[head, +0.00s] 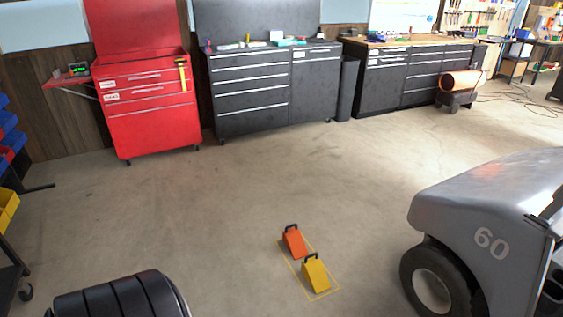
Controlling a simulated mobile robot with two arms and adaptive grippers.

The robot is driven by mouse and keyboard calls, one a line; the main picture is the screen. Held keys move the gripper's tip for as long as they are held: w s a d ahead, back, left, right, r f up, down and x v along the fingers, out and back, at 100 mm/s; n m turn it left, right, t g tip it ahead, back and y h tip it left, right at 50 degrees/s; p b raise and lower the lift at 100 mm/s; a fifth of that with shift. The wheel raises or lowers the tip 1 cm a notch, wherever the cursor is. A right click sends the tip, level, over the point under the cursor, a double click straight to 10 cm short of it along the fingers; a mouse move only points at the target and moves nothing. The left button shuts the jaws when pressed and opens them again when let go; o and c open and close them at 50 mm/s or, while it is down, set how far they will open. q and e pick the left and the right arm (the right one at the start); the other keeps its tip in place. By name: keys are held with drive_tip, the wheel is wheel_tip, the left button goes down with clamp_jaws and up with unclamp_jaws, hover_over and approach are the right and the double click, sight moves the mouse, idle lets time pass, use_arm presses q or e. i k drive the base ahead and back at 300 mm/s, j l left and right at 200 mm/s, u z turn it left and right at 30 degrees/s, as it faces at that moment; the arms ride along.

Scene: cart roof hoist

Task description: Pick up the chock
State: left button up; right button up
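An orange wedge chock (295,244) with a black handle on top stands on the concrete floor, in the lower middle of the head view. A yellow wedge chock (315,276), also with a black handle, stands just in front of it and to its right. Both sit within a thin yellow outline (323,297) marked on the floor. Neither of my grippers shows in the head view.
A grey cart (500,210) marked 60, with a black wheel (434,282), stands at the right. A red tool chest (145,105) and dark cabinets (262,90) line the back wall. A rack with bins (8,205) stands at the left. The middle floor is clear.

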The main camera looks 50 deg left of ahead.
sight(312, 269)
drive_tip(key=u, duration=1.25)
drive_tip(key=i, duration=0.45)
